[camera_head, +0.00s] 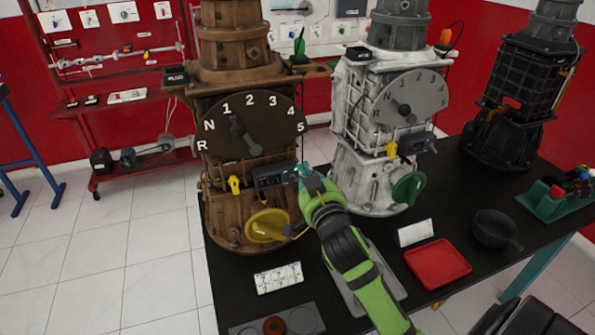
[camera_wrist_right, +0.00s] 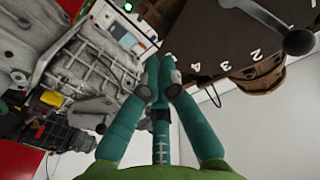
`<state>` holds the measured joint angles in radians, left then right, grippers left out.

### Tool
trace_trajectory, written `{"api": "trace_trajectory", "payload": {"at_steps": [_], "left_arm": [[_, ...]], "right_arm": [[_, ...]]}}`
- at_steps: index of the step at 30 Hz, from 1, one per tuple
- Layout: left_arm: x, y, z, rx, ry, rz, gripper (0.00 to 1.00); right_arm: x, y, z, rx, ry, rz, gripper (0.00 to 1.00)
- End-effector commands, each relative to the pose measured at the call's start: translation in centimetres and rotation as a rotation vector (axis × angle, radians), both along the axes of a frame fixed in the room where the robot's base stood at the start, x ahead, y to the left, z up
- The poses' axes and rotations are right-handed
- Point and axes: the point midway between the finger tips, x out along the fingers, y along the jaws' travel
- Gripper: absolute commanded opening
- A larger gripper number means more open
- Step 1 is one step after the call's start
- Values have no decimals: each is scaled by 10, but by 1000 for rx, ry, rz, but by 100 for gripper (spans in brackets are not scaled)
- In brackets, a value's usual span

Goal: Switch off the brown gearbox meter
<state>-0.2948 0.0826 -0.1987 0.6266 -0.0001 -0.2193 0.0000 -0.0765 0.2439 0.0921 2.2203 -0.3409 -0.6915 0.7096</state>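The brown gearbox (camera_head: 238,82) stands upright on the black table, with a dark gear dial (camera_head: 262,112) numbered in white. Its meter (camera_head: 270,180) is a small dark box below the dial, with a small green spot near its right end. My right gripper (camera_head: 303,172) is at that right end; I cannot tell whether it touches. In the right wrist view its teal fingers (camera_wrist_right: 160,82) are closed together with nothing seen between them. The dial (camera_wrist_right: 215,38) shows there at upper right. The fingers partly hide the meter's right end. My left gripper is out of view.
A white gearbox (camera_head: 358,142) stands close on the right, a black one (camera_head: 515,105) beyond it. A yellow handwheel (camera_head: 267,226) is below the meter. A red tray (camera_head: 437,263), a dark pan (camera_head: 495,229) and white cards (camera_head: 278,277) lie on the table.

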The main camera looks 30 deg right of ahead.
Motion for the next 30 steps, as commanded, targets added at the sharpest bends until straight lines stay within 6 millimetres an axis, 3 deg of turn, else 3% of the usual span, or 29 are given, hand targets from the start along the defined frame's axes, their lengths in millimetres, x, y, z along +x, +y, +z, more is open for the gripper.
{"api": "trace_trajectory", "payload": {"at_steps": [8, 10, 15, 30], "left_arm": [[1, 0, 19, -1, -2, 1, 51], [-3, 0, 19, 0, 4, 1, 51], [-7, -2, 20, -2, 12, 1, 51], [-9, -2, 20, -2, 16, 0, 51]], "right_arm": [[54, -17, 3, -2, 0, 0, 0], [49, -13, -13, 3, 6, 0, 0], [43, -7, -31, 3, 2, 0, 0], [41, -5, -38, 0, -1, 1, 0]]}}
